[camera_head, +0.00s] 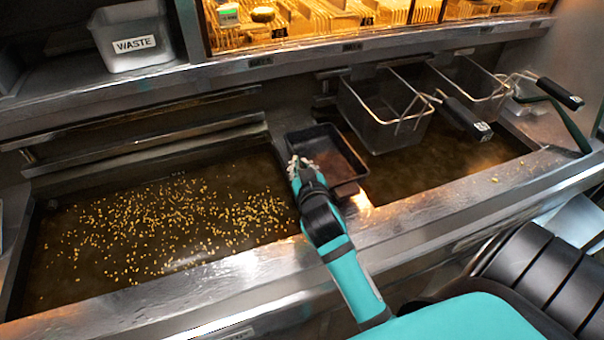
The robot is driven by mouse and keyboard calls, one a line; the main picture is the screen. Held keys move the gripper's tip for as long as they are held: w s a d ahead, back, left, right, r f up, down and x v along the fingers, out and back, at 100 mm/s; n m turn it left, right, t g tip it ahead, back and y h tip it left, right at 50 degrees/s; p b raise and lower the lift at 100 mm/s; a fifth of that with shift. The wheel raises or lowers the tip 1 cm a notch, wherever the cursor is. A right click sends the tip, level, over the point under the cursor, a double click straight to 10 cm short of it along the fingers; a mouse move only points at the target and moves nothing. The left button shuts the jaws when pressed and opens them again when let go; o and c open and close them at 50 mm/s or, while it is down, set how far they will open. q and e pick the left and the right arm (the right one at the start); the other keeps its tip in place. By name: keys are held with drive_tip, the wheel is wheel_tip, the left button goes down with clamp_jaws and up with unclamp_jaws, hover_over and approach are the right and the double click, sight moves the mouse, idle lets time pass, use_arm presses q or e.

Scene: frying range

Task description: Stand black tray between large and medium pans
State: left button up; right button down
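The black tray (345,146) is a dark rectangular tray with its open side facing up, at the strip between the two oil-filled pans. The large pan (60,233) is on the left, with many small yellow crumbs floating in it. The medium pan (400,174) is on the right. My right gripper (301,166) is at the tray's left near edge and overlaps it in the picture. Its fingers are too small to tell whether they are closed on the rim. I cannot tell whether the tray rests on the divider or is held above it. My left gripper is out of view.
Two wire fry baskets (385,113) (470,88) hang at the back of the medium pan, their black handles pointing forward and right. A WASTE bin (134,40) stands on the back left ledge. A lit food shelf (330,20) is behind.

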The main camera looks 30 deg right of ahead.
wheel_tip(320, 180, down, 3)
drive_tip(key=shift+r, duration=0.2)
drive_tip(key=shift+f, duration=0.3)
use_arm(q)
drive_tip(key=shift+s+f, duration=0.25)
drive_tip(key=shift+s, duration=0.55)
use_arm(e)
drive_tip(key=shift+f, duration=0.7)
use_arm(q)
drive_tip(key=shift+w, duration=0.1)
use_arm(e)
drive_tip(key=c, duration=1.5)
unclamp_jaws()
drive_tip(key=shift+s, duration=0.1)
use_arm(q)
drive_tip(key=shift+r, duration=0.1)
